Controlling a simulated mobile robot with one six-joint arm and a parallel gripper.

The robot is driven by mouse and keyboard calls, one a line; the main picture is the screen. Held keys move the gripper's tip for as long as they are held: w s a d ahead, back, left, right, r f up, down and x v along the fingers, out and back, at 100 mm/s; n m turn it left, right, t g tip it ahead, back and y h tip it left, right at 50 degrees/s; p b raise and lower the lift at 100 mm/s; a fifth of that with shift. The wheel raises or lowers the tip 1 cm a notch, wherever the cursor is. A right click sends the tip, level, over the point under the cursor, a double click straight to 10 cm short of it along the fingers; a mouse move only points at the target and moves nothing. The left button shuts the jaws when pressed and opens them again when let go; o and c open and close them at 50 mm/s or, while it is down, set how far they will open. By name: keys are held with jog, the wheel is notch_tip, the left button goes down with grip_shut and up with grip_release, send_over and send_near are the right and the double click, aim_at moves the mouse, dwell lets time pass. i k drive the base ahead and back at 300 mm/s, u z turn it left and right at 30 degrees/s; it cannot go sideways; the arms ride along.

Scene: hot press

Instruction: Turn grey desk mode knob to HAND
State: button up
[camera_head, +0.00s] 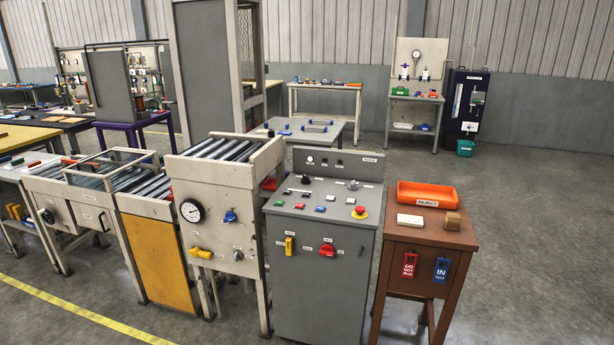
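The grey desk (310,285) stands in the lower middle with a sloped top and an upright back panel. Near the back of its top are a black knob (306,180) at left and a grey metallic knob (352,185) at right. The desk's front face bears a yellow handle (289,246) and a red round knob (327,250). The labels are too small to read, so I cannot tell which knob is the mode knob or where it points. My gripper is not in view.
A red mushroom button (360,212) and several coloured switches sit on the desk top. A brown table (425,236) with an orange bin (428,194) stands close at right. A beige roller conveyor unit (213,205) stands close at left. Open floor (530,240) lies right of the brown table.

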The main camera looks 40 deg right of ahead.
aim_at(306, 180)
jog(key=z, duration=0.05)
jog(key=i, duration=0.9)
jog(key=u, duration=0.05)
